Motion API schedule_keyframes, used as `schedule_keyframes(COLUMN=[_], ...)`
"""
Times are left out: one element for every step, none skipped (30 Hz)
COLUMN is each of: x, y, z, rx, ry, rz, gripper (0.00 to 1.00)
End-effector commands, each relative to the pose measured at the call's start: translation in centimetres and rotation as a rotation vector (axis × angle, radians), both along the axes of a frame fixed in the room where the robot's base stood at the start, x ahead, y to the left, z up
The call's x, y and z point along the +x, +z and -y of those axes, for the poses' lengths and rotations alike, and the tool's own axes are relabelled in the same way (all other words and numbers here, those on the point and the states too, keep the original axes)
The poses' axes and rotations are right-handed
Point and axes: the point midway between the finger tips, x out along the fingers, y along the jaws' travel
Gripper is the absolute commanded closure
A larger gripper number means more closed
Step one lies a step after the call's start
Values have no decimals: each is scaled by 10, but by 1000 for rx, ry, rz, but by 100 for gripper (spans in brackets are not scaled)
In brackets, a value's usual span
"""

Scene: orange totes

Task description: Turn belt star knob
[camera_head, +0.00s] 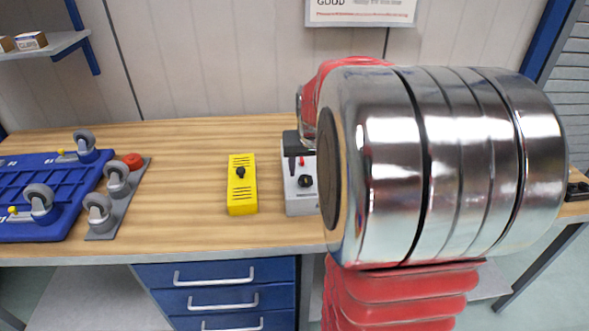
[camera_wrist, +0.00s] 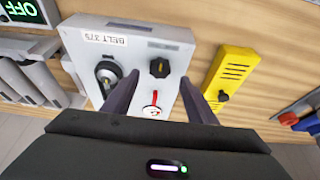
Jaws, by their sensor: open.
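A light grey control box labelled BELT (camera_wrist: 140,42) lies on the wooden bench; it also shows in the head view (camera_head: 299,207), partly hidden by my arm. It carries a black star knob (camera_wrist: 159,67), a larger round black knob with a pale marking (camera_wrist: 108,75) and a small red-and-white control (camera_wrist: 152,110). My gripper (camera_wrist: 159,77) is open and empty above the box, with the star knob appearing between its fingertips. The fingers look apart from the knob; their height over it is hard to tell. In the head view my gripper (camera_head: 295,160) is small and partly hidden.
A yellow box (camera_wrist: 232,72) with a black knob stands beside the grey box; it also shows in the head view (camera_head: 241,200). A blue wheeled dolly (camera_head: 50,200) and a grey plate with casters (camera_head: 120,200) lie at the left. A green OFF display (camera_wrist: 20,9) is in the wrist view's corner.

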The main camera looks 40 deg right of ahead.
Motion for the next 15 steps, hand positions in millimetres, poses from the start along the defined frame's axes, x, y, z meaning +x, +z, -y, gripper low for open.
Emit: schedule_keyframes(x=[2, 4, 6, 7, 8, 10, 11, 12, 13, 14, 14, 15, 15, 15, 16], y=[-8, -12, -18, -22, -26, -30, -33, -35, -39, -41, -42, -44, -45, -45, -46], z=[1, 2, 4, 4, 5, 6, 7, 8, 9, 9, 9, 10, 10, 10, 10], rx=[2, 2, 2, 2, 2, 2, 2, 2, 2, 1, 1, 1, 1, 1, 0], ry=[0, 0, 0, 0, 0, 0, 0, 0, 0, 0, 0, 0, 0, 0, 1], rz=[-3, -3, -2, -3, -3, -2, -2, -2, -2, -2, -1, -1, -1, -1, -1], gripper=[48, 48, 48, 48, 48, 48, 48, 48, 48, 48, 48, 48, 48, 48, 48])
